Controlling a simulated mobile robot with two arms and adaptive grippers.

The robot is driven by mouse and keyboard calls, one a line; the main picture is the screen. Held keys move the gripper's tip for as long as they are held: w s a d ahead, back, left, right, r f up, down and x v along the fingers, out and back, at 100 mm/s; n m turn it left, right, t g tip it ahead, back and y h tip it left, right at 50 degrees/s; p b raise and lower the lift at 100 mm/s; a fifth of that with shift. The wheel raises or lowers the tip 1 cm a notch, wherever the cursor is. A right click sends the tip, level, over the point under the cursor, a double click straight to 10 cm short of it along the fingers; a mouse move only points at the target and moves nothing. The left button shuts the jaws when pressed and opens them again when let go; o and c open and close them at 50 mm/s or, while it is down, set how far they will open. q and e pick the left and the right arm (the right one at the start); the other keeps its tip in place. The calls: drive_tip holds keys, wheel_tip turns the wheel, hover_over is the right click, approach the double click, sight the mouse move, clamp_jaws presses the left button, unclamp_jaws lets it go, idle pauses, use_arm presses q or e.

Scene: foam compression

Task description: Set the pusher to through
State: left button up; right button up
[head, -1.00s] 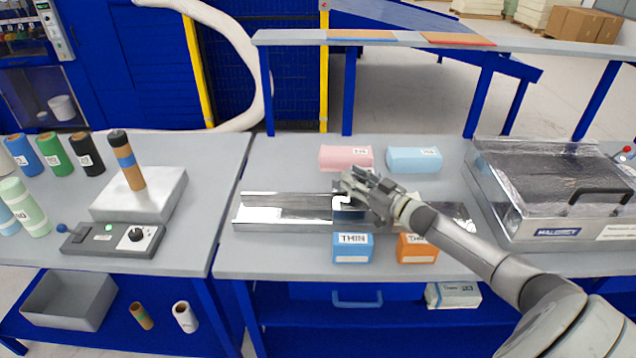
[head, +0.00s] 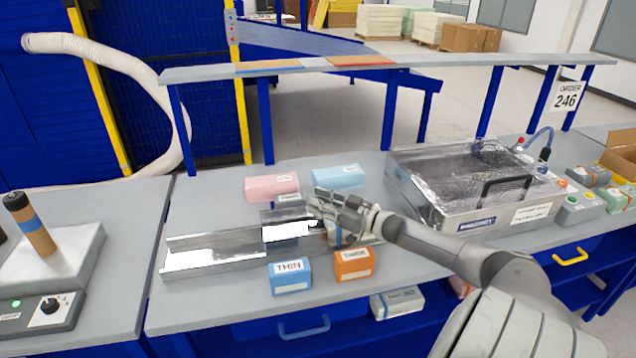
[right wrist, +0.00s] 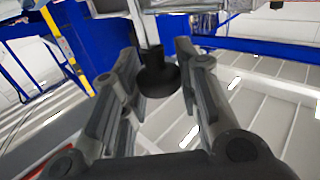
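The pusher (head: 290,230) is a shiny metal block sitting across the long metal channel (head: 210,262) on the middle table, about halfway along it. My right gripper (head: 340,216) is at the pusher's right side, just above the channel, and hides part of both. In the right wrist view, the right gripper (right wrist: 157,52) has its two fingers apart. A black round knob (right wrist: 157,78) shows between them, close to both; I cannot tell if they touch it. My left gripper is not in view.
Blue THIN (head: 290,277) and orange THICK (head: 353,263) blocks stand in front of the channel. Pink (head: 272,187) and light blue (head: 338,177) blocks lie behind it. A large metal lidded box (head: 470,205) stands at right. The table's front left is bare.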

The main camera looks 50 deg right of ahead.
drive_tip(key=o, duration=0.4)
drive_tip(key=shift+f, duration=0.1)
drive_tip(key=shift+o, duration=0.2)
wheel_tip(320, 180, up, 10)
idle(0.5)
drive_tip(key=shift+f, duration=0.1)
